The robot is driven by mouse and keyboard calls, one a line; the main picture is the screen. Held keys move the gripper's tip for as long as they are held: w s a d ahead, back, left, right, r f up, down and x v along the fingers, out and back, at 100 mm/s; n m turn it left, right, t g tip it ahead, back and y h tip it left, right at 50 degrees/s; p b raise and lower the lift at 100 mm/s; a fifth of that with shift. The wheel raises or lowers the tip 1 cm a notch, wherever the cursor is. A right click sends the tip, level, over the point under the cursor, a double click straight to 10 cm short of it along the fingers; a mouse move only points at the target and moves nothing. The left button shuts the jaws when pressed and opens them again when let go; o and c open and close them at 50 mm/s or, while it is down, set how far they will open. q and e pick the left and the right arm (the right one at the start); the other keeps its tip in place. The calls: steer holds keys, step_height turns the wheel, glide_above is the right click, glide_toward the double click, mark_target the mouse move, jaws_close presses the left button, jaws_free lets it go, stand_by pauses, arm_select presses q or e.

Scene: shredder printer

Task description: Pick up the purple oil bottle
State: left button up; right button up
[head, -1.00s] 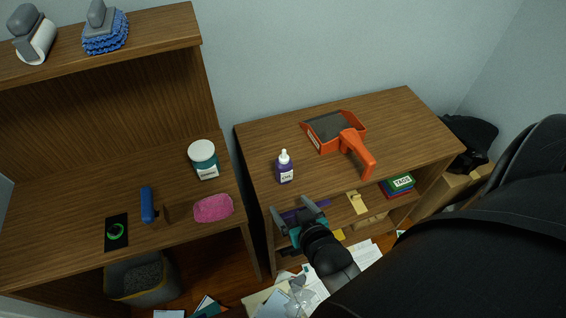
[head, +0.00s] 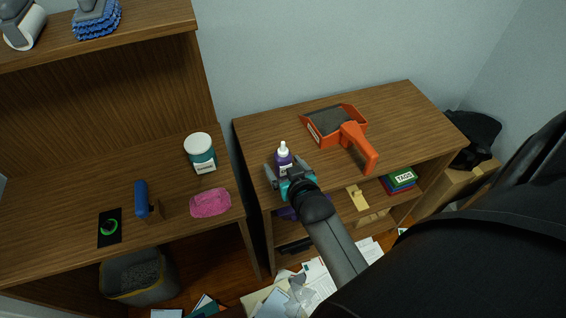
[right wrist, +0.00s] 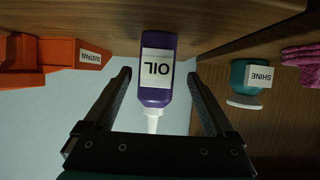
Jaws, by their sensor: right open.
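The purple oil bottle (head: 283,156) stands upright on the wooden cabinet top, near its front left edge, with a white nozzle and a white label. In the right wrist view the picture is upside down, and the bottle (right wrist: 157,75) shows between the two fingers with its OIL label facing me. My right gripper (head: 282,170) is open, with its fingers reaching to either side of the bottle. In the right wrist view clear gaps show between the fingers (right wrist: 157,100) and the bottle. My left gripper is not in view.
An orange dustpan (head: 352,134) lies on the same top, right of the bottle. Papers (head: 318,283) litter the floor.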

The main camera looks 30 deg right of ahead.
mark_target(280, 157)
steer(key=shift+d+b+x, duration=0.1)
steer(key=shift+b+x, duration=0.4)
steer(key=shift+x, duration=0.8)
steer(key=shift+d+b+x, duration=0.15)
steer(key=shift+b+x, duration=0.3)
steer(key=shift+x, duration=0.9)
steer(key=shift+r, duration=0.1)
jaws_close()
